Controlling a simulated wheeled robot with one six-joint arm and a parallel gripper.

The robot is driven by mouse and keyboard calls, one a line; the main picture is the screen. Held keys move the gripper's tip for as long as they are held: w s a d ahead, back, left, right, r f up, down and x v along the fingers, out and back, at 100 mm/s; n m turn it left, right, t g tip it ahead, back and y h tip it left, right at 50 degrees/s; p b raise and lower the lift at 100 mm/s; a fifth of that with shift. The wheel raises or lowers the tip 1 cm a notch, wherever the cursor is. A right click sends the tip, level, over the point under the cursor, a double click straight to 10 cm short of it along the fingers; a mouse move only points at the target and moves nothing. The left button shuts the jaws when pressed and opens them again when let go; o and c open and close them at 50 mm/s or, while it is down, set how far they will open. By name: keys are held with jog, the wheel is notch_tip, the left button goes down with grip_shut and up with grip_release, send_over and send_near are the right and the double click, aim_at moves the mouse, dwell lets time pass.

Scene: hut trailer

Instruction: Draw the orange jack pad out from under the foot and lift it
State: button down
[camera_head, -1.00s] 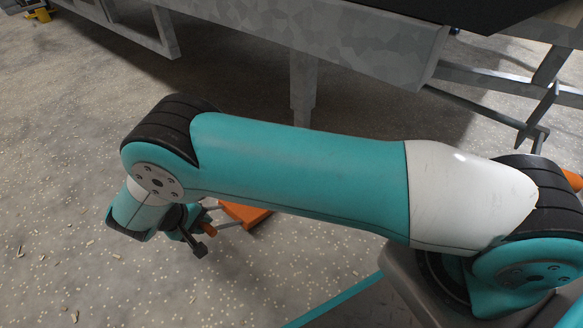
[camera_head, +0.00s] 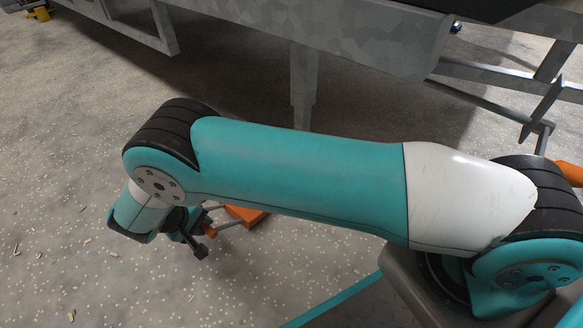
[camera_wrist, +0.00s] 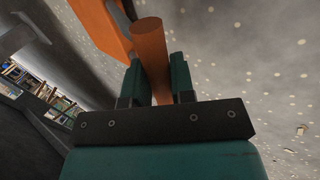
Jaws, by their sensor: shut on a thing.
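The orange jack pad (camera_head: 246,215) shows only in part below my arm in the head view. In the wrist view it is an orange block (camera_wrist: 100,24) at the upper left. An orange round handle (camera_wrist: 151,48) runs between my gripper's teal fingers in the wrist view. My gripper (camera_wrist: 157,78) is shut on this handle. In the head view my gripper (camera_head: 203,230) is low over the floor, left of the pad. A grey metal leg (camera_head: 304,85) comes down from the trailer. Its foot is hidden behind my arm, so I cannot tell whether the pad touches it.
The grey trailer frame (camera_head: 370,42) spans the top of the head view. Metal bars (camera_head: 500,85) stand at the right. The speckled floor (camera_head: 60,200) at the left is open, with small chips scattered on it.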

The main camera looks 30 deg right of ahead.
jog(key=shift+f+b, duration=1.65)
jog(key=shift+f, duration=0.7)
jog(key=c, duration=0.9)
grip_release()
jog(key=p+v, duration=0.9)
jog(key=v, duration=0.8)
jog(key=shift+r, duration=0.3)
